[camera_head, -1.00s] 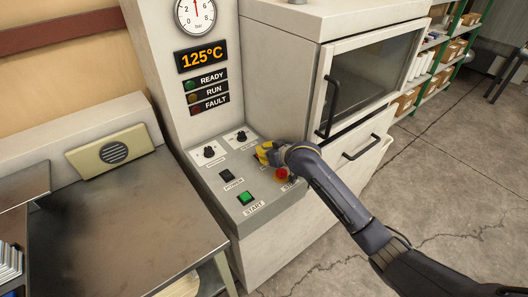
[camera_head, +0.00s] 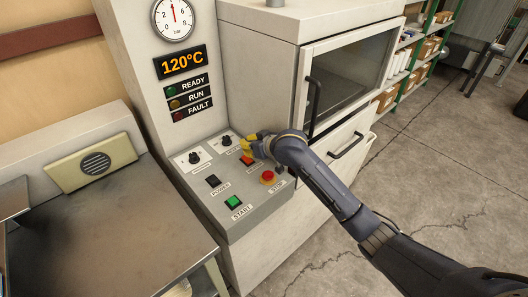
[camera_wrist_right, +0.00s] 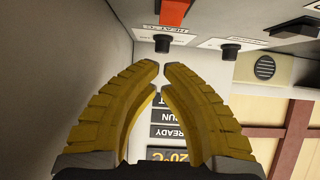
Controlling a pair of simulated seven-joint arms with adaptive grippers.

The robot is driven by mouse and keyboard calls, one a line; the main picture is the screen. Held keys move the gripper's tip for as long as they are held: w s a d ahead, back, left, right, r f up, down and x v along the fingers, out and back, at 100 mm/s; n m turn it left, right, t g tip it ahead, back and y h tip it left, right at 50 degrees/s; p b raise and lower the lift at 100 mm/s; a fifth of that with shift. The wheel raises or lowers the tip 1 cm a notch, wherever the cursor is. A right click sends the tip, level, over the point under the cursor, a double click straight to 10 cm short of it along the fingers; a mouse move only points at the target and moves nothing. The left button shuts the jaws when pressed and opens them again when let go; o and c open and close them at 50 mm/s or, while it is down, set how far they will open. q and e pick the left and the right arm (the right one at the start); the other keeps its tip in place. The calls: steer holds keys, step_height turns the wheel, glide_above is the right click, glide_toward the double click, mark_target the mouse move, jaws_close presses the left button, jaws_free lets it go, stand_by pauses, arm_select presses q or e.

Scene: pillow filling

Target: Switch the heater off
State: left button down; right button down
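The heater switch, a red-orange rocker (camera_head: 247,160), sits on the control panel (camera_head: 250,197) between the upper knobs and the red stop button. It also shows at the top of the right wrist view (camera_wrist_right: 175,12), with a partly readable label beside it. My right gripper (camera_head: 248,146) has yellow fingers and is just behind the switch, near the right-hand knob. In the wrist view its fingertips (camera_wrist_right: 161,66) are nearly together with a narrow empty gap, apart from the switch. Whether it touches the panel is unclear. My left gripper is not in view.
Two black knobs (camera_head: 195,157) (camera_head: 226,140), a black power switch (camera_head: 213,181), a green start button (camera_head: 233,201) and a red stop button (camera_head: 267,176) crowd the panel. The display (camera_head: 181,62) reads 120°C. An oven door handle (camera_head: 314,100) stands right of the gripper.

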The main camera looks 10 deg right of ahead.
steer(key=s+d+r, duration=0.2)
steer(key=s+d, duration=0.2)
steer(key=s, duration=0.3)
steer(key=shift+s+d, duration=0.2)
steer(key=shift+d, duration=0.15)
steer(key=shift+r, duration=0.1)
steer(key=shift+w, duration=0.1)
